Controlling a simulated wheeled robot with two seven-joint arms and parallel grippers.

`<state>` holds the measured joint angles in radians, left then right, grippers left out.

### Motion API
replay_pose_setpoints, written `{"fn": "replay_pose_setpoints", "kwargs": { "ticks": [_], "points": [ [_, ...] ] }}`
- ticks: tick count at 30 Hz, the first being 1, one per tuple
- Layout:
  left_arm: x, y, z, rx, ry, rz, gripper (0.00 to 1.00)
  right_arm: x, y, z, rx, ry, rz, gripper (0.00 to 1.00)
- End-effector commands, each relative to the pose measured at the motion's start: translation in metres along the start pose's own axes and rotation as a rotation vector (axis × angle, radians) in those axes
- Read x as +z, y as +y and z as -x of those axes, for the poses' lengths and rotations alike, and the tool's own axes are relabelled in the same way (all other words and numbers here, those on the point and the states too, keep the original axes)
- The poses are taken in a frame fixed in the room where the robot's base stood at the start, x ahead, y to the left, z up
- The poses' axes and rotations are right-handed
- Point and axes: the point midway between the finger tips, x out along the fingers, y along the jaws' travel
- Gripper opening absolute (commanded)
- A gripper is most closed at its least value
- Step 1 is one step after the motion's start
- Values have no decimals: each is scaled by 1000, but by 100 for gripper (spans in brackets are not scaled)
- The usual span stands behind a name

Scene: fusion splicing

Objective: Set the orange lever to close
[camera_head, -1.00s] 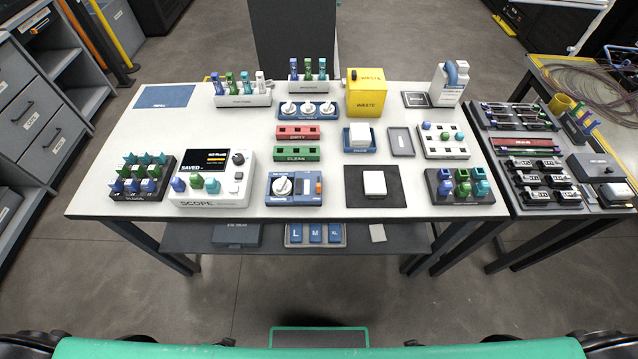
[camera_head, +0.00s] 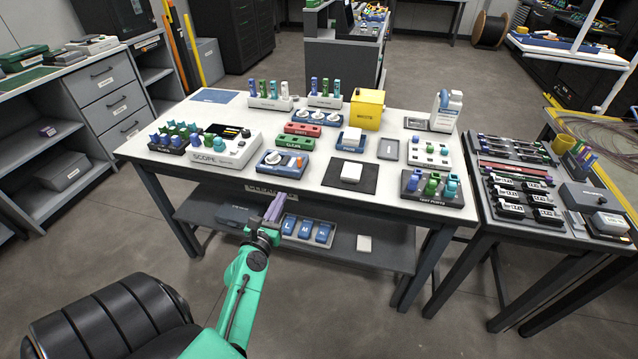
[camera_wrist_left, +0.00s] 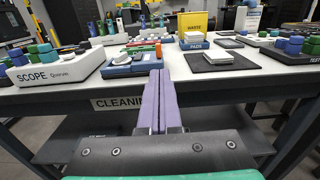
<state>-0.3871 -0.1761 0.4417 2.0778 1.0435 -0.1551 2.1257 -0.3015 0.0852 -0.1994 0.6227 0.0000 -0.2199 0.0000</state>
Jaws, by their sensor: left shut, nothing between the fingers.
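A small orange lever (camera_head: 299,162) sits at the right side of a blue device (camera_head: 272,171) with a round white knob, near the table's front edge. In the left wrist view the orange lever (camera_wrist_left: 158,49) shows just beyond the fingertips, on the blue device (camera_wrist_left: 118,70). Whether the lever is up or down is too small to tell. My left gripper (camera_head: 275,203), with purple fingers, is shut and empty. It is in front of the table edge, apart from the device. In the left wrist view my left gripper (camera_wrist_left: 161,82) points toward the device. My right gripper is not in view.
The white table (camera_head: 215,171) holds a SCOPE unit (camera_head: 205,157) left of the device and a dark mat (camera_head: 366,182) with a white block to its right. A yellow waste box (camera_head: 367,110) stands behind.

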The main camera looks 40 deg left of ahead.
Motion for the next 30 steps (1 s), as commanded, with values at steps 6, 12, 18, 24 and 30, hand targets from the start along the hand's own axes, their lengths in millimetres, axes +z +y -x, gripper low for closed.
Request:
{"fn": "replay_pose_setpoints", "kwargs": {
  "ticks": [6,12,18,24,30],
  "points": [
    [0,-1,-1,-2,2,-4,0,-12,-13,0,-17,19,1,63],
    [2,-2,-23,-3,-1,-5,0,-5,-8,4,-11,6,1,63],
    [-1,-2,-67,-3,0,-6,0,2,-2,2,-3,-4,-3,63],
    [-3,-2,-110,-3,0,-5,0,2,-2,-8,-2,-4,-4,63],
    [-3,-2,-137,-3,2,-6,0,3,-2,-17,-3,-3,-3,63]
  ]
}}
